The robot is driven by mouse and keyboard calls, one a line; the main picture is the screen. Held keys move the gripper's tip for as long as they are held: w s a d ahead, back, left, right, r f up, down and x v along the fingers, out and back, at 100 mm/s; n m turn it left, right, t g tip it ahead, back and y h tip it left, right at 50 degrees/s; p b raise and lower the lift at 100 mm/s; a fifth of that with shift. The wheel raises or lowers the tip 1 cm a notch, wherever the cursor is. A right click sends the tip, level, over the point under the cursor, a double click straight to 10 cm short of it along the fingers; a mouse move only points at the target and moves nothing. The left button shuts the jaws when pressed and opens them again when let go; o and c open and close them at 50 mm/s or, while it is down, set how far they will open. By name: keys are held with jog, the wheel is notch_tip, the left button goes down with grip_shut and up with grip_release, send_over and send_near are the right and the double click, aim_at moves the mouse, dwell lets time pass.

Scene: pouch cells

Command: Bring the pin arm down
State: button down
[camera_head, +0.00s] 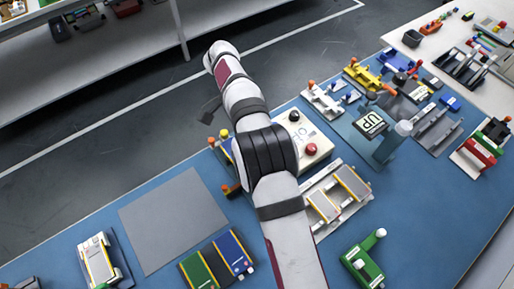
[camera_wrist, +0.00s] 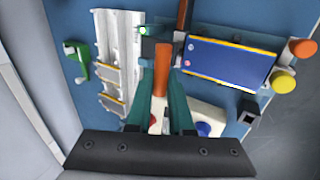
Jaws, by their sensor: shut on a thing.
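In the wrist view, my gripper (camera_wrist: 162,70) has its teal fingers shut on an orange-red handle (camera_wrist: 160,88), which seems to belong to the pin arm. A reddish-brown bar (camera_wrist: 182,16) shows beyond the fingertips; whether it joins the handle I cannot tell. To the right lies a blue pouch cell (camera_wrist: 230,60) with yellow edges, in a dark fixture with an orange knob (camera_wrist: 302,48) and a yellow knob (camera_wrist: 283,81). In the head view my arm hides the gripper and most of this fixture; only its yellow knob (camera_head: 224,133) and edge parts show. The pin is not clearly visible.
A beige control box (camera_head: 318,138) with a red button stands right of my arm. A pale rack (camera_head: 345,215) with yellow-edged plates is close by, and a green clamp (camera_head: 362,262) is nearer. A grey mat (camera_head: 172,220) at left is bare. Green and blue cells (camera_head: 217,262) lie at the front.

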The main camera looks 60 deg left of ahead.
jog(key=shift+a+f+h, duration=0.25)
jog(key=shift+h, duration=0.05)
dwell(0.4)
jog(key=c, duration=0.8)
grip_release()
jog(key=shift+r, duration=0.15)
